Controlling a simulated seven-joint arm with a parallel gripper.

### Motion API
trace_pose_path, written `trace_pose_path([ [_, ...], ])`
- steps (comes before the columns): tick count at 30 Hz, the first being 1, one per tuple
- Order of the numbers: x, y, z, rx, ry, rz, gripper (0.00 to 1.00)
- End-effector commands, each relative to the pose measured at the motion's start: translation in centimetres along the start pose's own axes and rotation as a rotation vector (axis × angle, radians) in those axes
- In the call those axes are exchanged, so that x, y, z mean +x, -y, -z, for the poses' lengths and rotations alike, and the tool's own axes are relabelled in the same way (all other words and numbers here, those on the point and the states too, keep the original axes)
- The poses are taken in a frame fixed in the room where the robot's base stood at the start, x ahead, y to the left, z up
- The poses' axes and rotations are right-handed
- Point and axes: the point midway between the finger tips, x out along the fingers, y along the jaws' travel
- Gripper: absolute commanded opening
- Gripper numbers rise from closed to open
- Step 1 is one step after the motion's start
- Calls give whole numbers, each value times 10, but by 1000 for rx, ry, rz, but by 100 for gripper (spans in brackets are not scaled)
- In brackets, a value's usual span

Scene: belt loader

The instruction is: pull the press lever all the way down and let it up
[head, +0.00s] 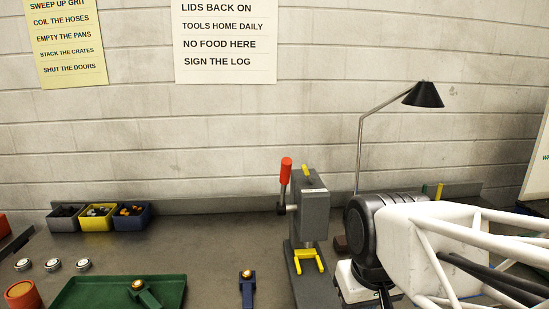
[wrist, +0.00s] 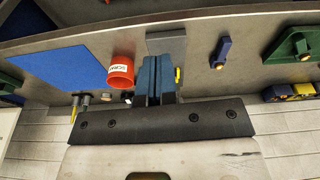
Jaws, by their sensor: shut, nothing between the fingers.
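The press (head: 314,215) is a grey upright block on a dark base, with a yellow fork (head: 308,262) low at its front. Its lever (head: 285,180) has a red grip and stands nearly upright on the press's left side. My gripper (wrist: 161,68) is shut and empty in the wrist view, its dark fingers in front of the grey press base (wrist: 166,42). In the head view my arm is right of the press, apart from the lever, and I cannot make out the fingertips. I cannot make out the lever in the wrist view.
A lamp (head: 424,94) stands behind my arm. A green tray (head: 75,292), a blue holder (head: 247,290) and small bins (head: 64,222) lie to the left. A red cup (wrist: 121,72) is close beside my fingers in the wrist view.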

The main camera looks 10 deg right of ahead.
Motion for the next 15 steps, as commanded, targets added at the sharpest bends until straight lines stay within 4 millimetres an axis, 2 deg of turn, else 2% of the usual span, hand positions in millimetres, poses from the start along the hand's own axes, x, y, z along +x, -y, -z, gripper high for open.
trace_pose_path([
  [15, -57, 6, 95, -325, 110, 78, 0],
])
